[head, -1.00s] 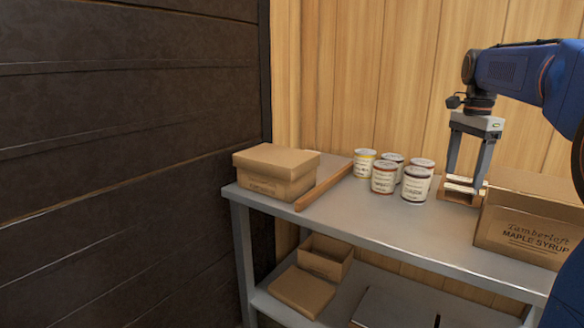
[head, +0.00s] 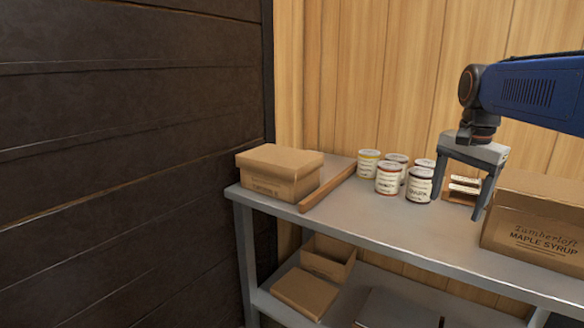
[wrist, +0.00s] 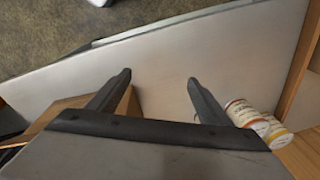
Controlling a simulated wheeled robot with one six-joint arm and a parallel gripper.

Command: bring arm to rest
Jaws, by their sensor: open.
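One finger is close to the large Maple Syrup box (head: 535,230), and the other is beside the nearest can (head: 419,185); I cannot tell whether either touches. In the wrist view my gripper (wrist: 158,82) shows both fingers wide apart over bare tabletop (wrist: 165,60). Nothing is between them. My blue arm reaches in from the right edge in the head view.
Several labelled cans (head: 389,178) stand grouped mid-table. A closed cardboard box (head: 279,172) sits at the left end beside a wooden strip (head: 328,188). An open box (head: 328,258) is on the lower shelf. The table's front middle is clear. A wooden wall stands behind.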

